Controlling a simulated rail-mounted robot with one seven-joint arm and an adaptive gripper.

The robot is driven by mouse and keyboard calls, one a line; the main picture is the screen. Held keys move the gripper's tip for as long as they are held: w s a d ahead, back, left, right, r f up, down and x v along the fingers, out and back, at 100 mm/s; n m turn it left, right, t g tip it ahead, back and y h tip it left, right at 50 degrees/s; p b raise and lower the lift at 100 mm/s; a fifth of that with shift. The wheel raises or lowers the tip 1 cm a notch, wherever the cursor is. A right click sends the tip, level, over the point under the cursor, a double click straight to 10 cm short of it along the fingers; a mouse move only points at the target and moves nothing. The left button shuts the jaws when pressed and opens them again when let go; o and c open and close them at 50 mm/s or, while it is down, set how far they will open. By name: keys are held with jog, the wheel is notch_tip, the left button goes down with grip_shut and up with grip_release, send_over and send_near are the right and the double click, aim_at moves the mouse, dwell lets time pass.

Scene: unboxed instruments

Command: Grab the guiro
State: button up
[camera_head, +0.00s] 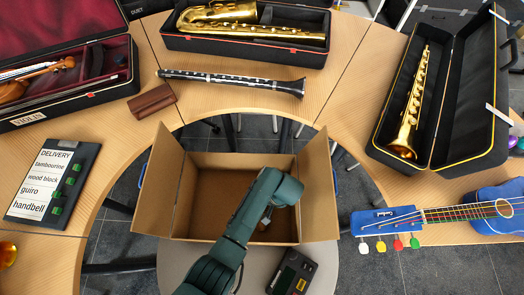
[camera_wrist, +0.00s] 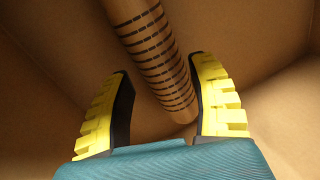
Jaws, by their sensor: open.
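The guiro (camera_wrist: 155,55) is a tan-brown cylinder with dark ring stripes, lying in the cardboard box (camera_head: 160,190). In the wrist view it runs from the top middle down to its rounded end between my fingers. My gripper (camera_wrist: 162,68) is open, with one yellow-backed finger on each side of the guiro's near end. A gap shows on the left; the right finger is close to the guiro, and contact cannot be told. In the head view my arm reaches into the box, hiding the guiro and my fingertips.
The box's flaps stand open around my arm. A clarinet (camera_head: 232,82) and a wood block (camera_head: 152,101) lie on the curved table behind it. A delivery list (camera_head: 52,182) is at left, a blue ukulele (camera_head: 495,208) at right, and a dark device (camera_head: 292,272) in front.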

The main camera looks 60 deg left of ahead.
jog(key=b+x, duration=0.1)
jog(key=x, duration=0.2)
jog(key=shift+s+f, duration=0.2)
jog(key=shift+f, duration=0.1)
jog(key=shift+w, duration=0.1)
jog(key=c, duration=1)
jog(key=shift+o, duration=0.2)
